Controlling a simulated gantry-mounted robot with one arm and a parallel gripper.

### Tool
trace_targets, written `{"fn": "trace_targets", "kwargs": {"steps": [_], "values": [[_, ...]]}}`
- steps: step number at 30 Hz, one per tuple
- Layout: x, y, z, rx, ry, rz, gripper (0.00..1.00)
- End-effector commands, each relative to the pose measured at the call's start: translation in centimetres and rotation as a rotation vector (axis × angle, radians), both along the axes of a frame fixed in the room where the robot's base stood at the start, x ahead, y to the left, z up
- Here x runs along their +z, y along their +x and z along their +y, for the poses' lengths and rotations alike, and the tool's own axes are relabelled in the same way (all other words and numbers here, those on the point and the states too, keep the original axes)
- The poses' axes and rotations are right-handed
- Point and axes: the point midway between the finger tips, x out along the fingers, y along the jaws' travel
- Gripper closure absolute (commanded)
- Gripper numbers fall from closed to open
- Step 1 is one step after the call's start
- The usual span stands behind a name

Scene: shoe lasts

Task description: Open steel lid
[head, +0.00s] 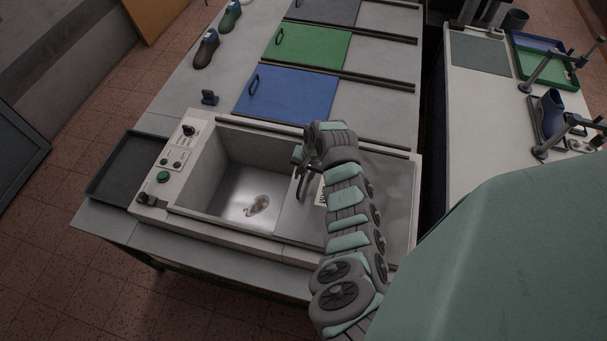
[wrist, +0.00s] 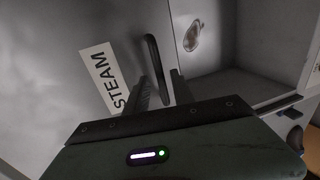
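The steel lid (head: 376,194) is a grey panel covering the right part of a steel basin, and the left part is uncovered. A dark bar handle (head: 302,187) stands near the lid's left edge. My gripper (head: 303,157) is at the handle, and my arm hides much of the lid. In the wrist view, the handle (wrist: 153,58) runs between the two fingers of my gripper (wrist: 162,82). The fingers are apart, with a gap showing beside the handle, so I see no firm grip. A STEAM label (wrist: 105,78) is on the lid.
The open basin (head: 228,172) has a small brownish object (head: 257,205) on its floor. A control panel (head: 176,160) lies to its left. Blue (head: 290,95) and green (head: 307,46) panels lie behind. A side table (head: 472,110) stands at the right.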

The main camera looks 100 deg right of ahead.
Motion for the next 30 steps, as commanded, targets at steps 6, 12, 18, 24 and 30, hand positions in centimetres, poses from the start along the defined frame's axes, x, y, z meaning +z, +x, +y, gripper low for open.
{"fn": "trace_targets", "kwargs": {"steps": [6,12,18,24,30], "values": [[0.0,0.0,0.0,0.000,0.000,0.000,0.67],[0.7,-0.2,0.0,-0.002,-0.003,0.000,0.67],[3.6,-0.7,0.2,0.001,-0.005,0.002,0.67],[7.5,-1.4,0.5,0.000,-0.006,0.001,0.67],[10.1,-1.8,0.7,-0.001,-0.005,0.000,0.67]]}}
